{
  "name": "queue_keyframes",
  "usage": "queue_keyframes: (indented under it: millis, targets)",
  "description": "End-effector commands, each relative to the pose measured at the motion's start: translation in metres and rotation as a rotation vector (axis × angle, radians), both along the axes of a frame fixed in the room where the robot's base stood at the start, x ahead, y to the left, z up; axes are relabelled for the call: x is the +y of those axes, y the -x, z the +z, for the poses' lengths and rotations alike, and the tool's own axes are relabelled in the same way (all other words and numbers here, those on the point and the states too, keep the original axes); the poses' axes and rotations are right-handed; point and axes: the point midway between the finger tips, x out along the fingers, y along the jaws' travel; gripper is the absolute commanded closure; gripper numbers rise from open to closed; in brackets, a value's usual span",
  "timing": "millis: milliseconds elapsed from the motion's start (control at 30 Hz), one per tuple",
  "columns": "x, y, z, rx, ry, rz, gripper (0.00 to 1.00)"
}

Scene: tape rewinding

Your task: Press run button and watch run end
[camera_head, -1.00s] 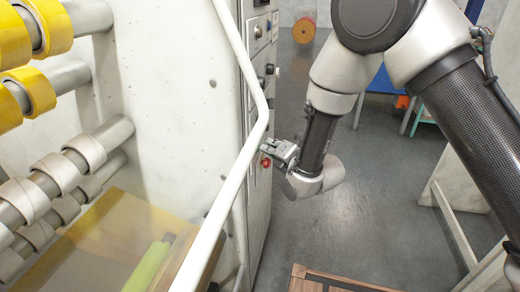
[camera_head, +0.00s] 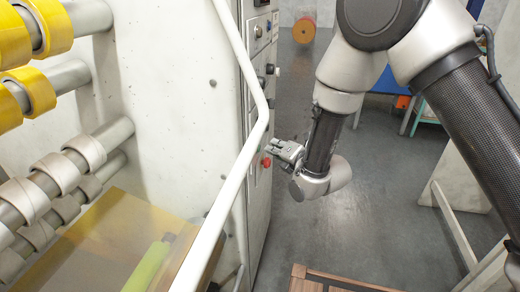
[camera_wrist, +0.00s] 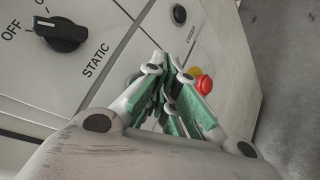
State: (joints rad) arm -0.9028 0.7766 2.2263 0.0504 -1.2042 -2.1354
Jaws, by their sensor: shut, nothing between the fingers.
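The machine's control panel (camera_head: 258,100) faces my arm in the head view. My gripper (camera_head: 270,147) is shut and empty, with its tips close to the panel just above a red button (camera_head: 266,162). In the wrist view my gripper (camera_wrist: 172,70) has green-padded fingers pointing at the panel. The red button (camera_wrist: 204,85), with yellow behind it, is just right of the fingertips. A black button (camera_wrist: 179,14) near the label CREEP is above them. A black rotary knob (camera_wrist: 60,34) marked OFF and STATIC is at upper left. No label reading run is visible; my fingers hide part of the panel.
A white rail (camera_head: 248,75) runs along the machine in front of the panel. Rollers with yellow tape rolls (camera_head: 42,92) are at left. A wooden pallet or box (camera_head: 312,280) lies at the bottom. Grey floor (camera_head: 385,210) is open to the right.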

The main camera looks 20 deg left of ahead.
Motion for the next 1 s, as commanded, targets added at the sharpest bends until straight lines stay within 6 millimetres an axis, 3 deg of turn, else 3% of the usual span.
queue_keyframes:
  millis: [500, 1000]
  targets:
    - [-0.045, -0.003, -0.001, 0.001, 0.001, -0.001, 1.0]
    - [-0.05, -0.003, 0.0, 0.0, 0.0, 0.0, 1.0]
